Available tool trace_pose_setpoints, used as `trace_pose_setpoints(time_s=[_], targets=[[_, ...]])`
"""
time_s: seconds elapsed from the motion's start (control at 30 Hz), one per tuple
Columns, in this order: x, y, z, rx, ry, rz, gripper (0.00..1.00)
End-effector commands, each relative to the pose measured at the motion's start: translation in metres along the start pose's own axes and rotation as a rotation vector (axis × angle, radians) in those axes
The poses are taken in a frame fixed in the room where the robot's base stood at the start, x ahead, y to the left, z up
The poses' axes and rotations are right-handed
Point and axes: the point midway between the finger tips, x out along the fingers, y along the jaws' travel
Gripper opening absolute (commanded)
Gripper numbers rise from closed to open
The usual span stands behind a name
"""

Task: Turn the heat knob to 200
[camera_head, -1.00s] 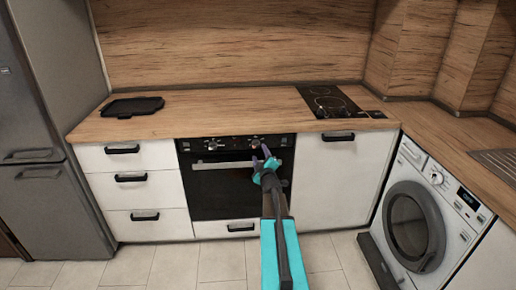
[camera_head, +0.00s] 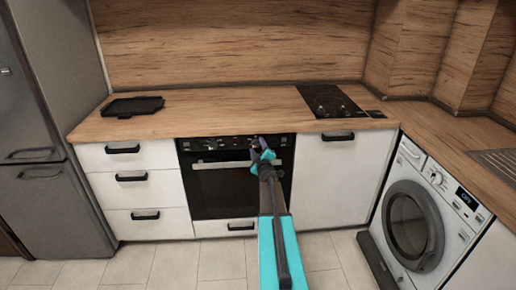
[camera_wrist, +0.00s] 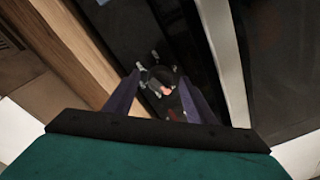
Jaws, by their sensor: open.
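The black oven (camera_head: 215,185) is set under the wooden counter, with its control strip (camera_head: 228,144) along the top. My gripper (camera_head: 259,145) is at the right part of this strip and hides the right knob in the head view. In the wrist view a dark round knob (camera_wrist: 160,80) with pale marks around it and a small reddish spot lies between the two purple fingers of my gripper (camera_wrist: 159,82). The fingers are open, one on each side of the knob. I cannot tell whether they touch it. The dial numbers are too small to read.
The oven's handle bar (camera_head: 220,164) runs just below the control strip. The counter edge (camera_head: 230,128) overhangs just above it. A black tray (camera_head: 132,106) and a dark hob (camera_head: 330,101) are on the counter. A washing machine (camera_head: 420,220) stands at right.

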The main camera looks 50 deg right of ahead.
Motion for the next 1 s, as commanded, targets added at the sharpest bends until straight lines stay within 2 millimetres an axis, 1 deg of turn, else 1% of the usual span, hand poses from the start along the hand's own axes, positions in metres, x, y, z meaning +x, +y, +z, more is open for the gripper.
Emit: trace_pose_setpoints(time_s=[0.2, 0.43, 0.47, 0.5, 0.77, 1.0], targets=[[-0.0001, -0.0001, -0.0002, 0.0, 0.0, 0.0, 0.5], [-0.0001, -0.0001, -0.0002, 0.0, 0.0, 0.0, 0.11], [-0.0001, 0.0, -0.0003, 0.0, 0.0, 0.0, 0.09], [0.003, 0.0019, 0.0024, -0.001, 0.001, 0.0, 0.1], [0.0001, 0.0006, 0.0001, 0.025, 0.001, 0.003, 0.09], [-0.0003, -0.0004, 0.0001, 0.119, 0.007, 0.009, 0.09]])
